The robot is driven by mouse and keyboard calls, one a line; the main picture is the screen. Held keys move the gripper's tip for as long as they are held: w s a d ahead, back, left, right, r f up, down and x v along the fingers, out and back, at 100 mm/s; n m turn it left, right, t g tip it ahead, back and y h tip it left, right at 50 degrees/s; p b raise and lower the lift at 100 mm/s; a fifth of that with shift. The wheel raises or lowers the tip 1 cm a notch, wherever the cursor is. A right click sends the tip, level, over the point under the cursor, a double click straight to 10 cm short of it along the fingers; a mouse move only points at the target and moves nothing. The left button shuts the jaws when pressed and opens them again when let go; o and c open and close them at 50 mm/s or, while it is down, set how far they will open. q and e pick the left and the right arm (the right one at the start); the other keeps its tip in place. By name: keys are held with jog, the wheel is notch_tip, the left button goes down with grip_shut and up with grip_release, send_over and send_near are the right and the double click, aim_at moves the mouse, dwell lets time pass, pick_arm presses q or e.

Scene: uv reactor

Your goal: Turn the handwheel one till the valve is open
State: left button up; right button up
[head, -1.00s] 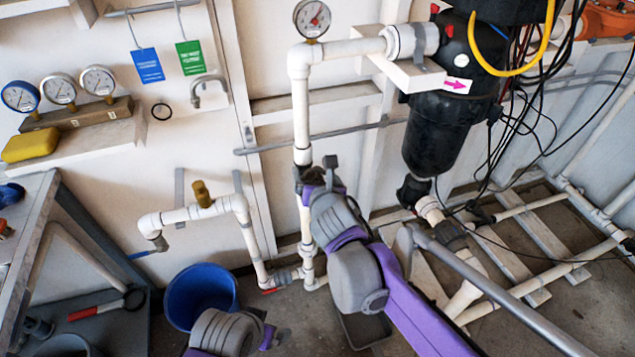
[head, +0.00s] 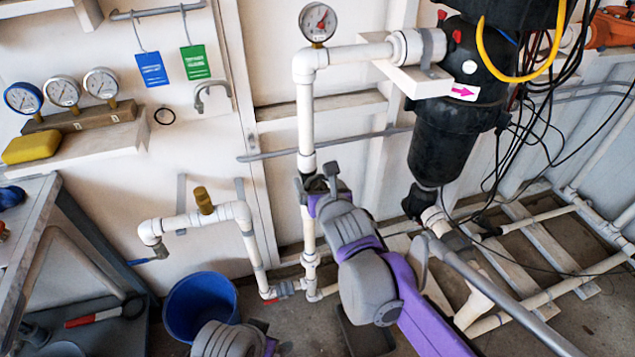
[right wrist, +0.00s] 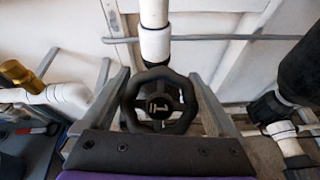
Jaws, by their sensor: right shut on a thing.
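The handwheel one (right wrist: 150,123) is a black, lobed wheel with a pale mark at its hub, on the white vertical pipe in the right wrist view. The two grey fingers of my right gripper (right wrist: 160,100) lie on either side of it, shut on the wheel. In the head view my right gripper (head: 318,186) is at the vertical pipe, below the gauge. My wrist and fingers hide most of the wheel there; a dark bit of it (head: 331,166) shows. The valve's inside is not visible. My left gripper is not in view.
A white pipe run with a brass-coloured fitting (head: 203,200) stands left of my right gripper, above a blue bucket (head: 201,305). A black filter housing (head: 447,145) with hanging cables is to the right. A grey rail (head: 500,292) crosses the lower right.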

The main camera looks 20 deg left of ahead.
jog(key=o, duration=1)
jog(key=shift+s, duration=0.1)
pick_arm(q)
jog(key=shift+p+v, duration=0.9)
jog(key=shift+p, duration=0.3)
pick_arm(e)
jog(key=v, duration=1)
jog(key=shift+s, duration=0.35)
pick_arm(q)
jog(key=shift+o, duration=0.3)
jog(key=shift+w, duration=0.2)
pick_arm(e)
jog(key=shift+d+r, duration=0.15)
